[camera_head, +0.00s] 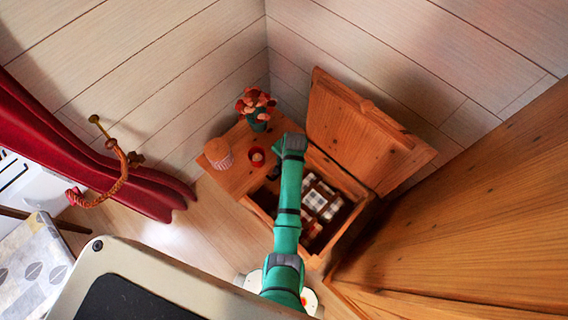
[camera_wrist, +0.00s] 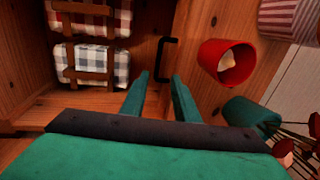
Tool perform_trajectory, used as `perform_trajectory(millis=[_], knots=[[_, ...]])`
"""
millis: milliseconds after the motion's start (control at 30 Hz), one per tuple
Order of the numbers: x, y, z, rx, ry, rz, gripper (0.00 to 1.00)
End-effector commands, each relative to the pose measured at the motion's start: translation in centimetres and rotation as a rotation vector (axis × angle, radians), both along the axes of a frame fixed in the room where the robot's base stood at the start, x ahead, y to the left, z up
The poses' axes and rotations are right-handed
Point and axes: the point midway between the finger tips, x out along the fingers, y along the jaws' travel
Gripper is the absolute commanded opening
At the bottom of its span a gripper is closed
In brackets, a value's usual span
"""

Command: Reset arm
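My arm is green and reaches out over an open wooden chest (camera_head: 345,222) in the corner. In the wrist view my gripper (camera_wrist: 160,92) shows two green fingers set apart with a gap between them and nothing held. A black handle (camera_wrist: 165,60) lies just beyond the fingertips, on the wood; I cannot tell how far below them. Folded checked cloths (camera_head: 320,200) lie inside the chest, and they also show at the upper left of the wrist view (camera_wrist: 95,60). The fingers are mostly hidden in the head view.
The chest's lid (camera_head: 360,135) stands raised against the wall. A red cup (camera_wrist: 226,62), a striped pot (camera_head: 218,153) and a flower vase (camera_head: 257,108) stand close by on the wooden top. A large wooden panel (camera_head: 470,220) is at right, a red curtain (camera_head: 110,165) at left.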

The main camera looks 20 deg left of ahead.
Motion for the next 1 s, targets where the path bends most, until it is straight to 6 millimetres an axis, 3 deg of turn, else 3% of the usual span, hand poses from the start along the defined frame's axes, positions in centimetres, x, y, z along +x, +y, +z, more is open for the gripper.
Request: perform_trajectory(millis=[767, 1000], knots=[[-0.2, -0.2, 0.6, 0.001, -0.003, 0.0, 0.28], [-3.1, -1.3, -1.4, 0.022, -0.097, 0.007, 0.28]])
